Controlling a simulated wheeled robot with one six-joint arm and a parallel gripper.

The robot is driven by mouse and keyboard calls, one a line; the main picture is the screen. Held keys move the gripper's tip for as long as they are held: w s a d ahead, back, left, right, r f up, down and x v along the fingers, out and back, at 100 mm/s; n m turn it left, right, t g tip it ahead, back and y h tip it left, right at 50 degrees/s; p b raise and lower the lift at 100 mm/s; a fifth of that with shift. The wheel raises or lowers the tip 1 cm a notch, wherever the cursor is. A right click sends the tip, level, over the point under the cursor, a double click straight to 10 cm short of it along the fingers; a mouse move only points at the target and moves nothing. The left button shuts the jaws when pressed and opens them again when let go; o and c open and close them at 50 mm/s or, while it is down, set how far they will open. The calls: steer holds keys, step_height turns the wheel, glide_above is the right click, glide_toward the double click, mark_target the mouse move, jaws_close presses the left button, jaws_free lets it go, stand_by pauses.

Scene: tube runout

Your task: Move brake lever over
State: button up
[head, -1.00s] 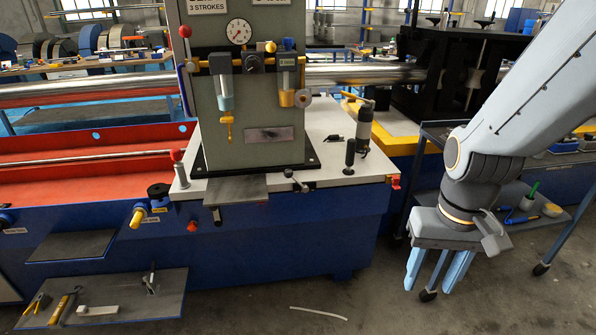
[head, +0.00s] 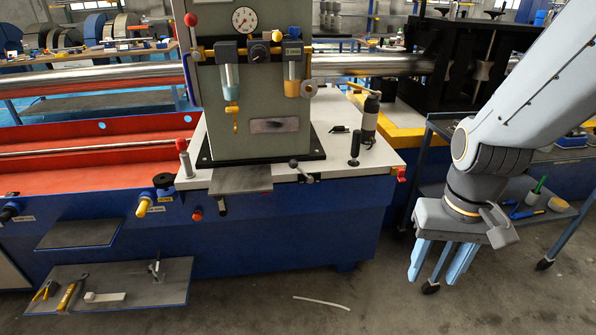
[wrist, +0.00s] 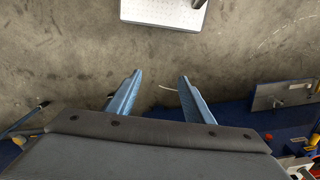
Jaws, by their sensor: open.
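No lever has a readable brake label, so I cannot tell which one is the brake lever. On the machine's pale top plate stand a red-knobbed lever (head: 184,158) at the left and an upright black-handled lever (head: 355,148) at the right. A short lever with a dark ball knob (head: 300,170) sits at the plate's front edge. My gripper (head: 438,276) hangs fingers down at the right, in front of the machine and well apart from these levers. In the wrist view my gripper (wrist: 160,78) is open and empty above the floor.
A grey cabinet (head: 265,95) with a gauge rises from the plate. A low tray (head: 150,292) with tools juts out at the front left. A trolley (head: 560,215) stands at the right, close to my arm. A thin white strip (head: 321,303) lies on otherwise clear floor.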

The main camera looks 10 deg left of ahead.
mark_target(296, 167)
steer(key=w+f+t+b, duration=0.1)
steer(key=w, duration=0.4)
steer(key=w+a+f+n+t+b, duration=0.1)
steer(key=w+f+t, duration=0.1)
steer(key=w, duration=0.2)
steer(key=w+f+n+t+b, duration=0.1)
steer(key=w+f, duration=0.1)
steer(key=w, duration=0.3)
steer(key=shift+w+a, duration=0.3)
steer(key=shift+a, duration=0.1)
steer(key=shift+c, duration=0.5)
steer(key=w+a+f+n+t+y+b, duration=0.1)
steer(key=w+a+n+t+y+b, duration=0.2)
steer(key=w+a, duration=0.5)
steer(key=w+a+f+n+t+y+b, duration=0.1)
steer(key=w+a+n+t+y+b, duration=0.25)
steer(key=w, duration=0.65)
steer(key=a+y, duration=0.2)
steer(key=a, duration=0.2)
steer(key=w+a+r+n+t+y+b, duration=0.1)
steer(key=a+y, duration=0.1)
steer(key=a, duration=0.3)
steer(key=w+a+n+t+y+b, duration=0.1)
steer(key=a+y, duration=0.1)
steer(key=a, duration=0.3)
steer(key=shift+r+t, duration=0.25)
steer(key=shift+r, duration=0.05)
steer(key=shift+x, duration=3.55)
jaws_close()
